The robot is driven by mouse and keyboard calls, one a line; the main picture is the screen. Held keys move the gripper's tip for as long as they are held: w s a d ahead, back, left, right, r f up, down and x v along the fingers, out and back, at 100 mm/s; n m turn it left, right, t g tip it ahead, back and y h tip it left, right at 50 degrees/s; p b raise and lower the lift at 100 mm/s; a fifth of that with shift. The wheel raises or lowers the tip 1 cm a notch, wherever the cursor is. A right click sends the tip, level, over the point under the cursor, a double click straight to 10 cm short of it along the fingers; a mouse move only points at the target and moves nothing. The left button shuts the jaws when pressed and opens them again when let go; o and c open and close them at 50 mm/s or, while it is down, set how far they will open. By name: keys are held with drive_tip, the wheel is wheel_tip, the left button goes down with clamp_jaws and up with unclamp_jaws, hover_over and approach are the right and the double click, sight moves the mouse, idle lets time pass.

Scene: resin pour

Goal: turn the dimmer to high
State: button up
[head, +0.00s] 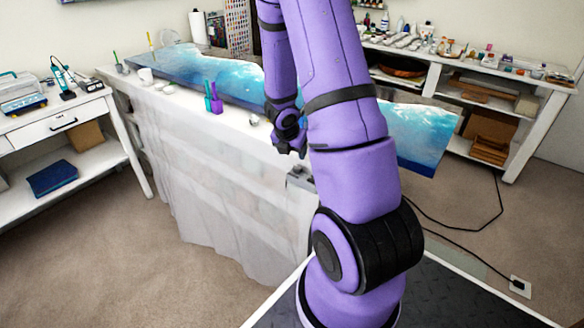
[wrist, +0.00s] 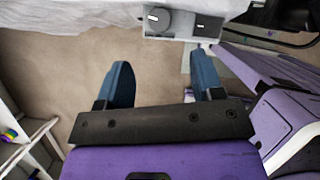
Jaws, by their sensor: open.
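The dimmer is a small grey box (wrist: 180,34) at the top of the wrist view, by the edge of the white sheet. It has a round dark knob (wrist: 158,20) on its left and a black rectangular part (wrist: 208,24) on its right. I cannot read the knob's setting. In the head view the box (head: 300,181) shows at the draped table's side, partly hidden by my arm. My gripper (wrist: 160,75) is open and empty, its two blue fingers apart from the box. In the head view my gripper (head: 290,150) is above the box.
A white sheet (head: 200,190) drapes the table carrying a blue resin slab (head: 420,135). A side bench (head: 60,125) is at left, shelves at right. A cable (head: 450,238) crosses the carpet.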

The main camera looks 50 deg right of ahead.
sight(297, 167)
drive_tip(key=x, duration=0.9)
drive_tip(key=shift+w+d+f, duration=0.15)
drive_tip(key=shift+d+f, duration=0.05)
drive_tip(key=shift+f, duration=0.05)
drive_tip(key=c, duration=0.9)
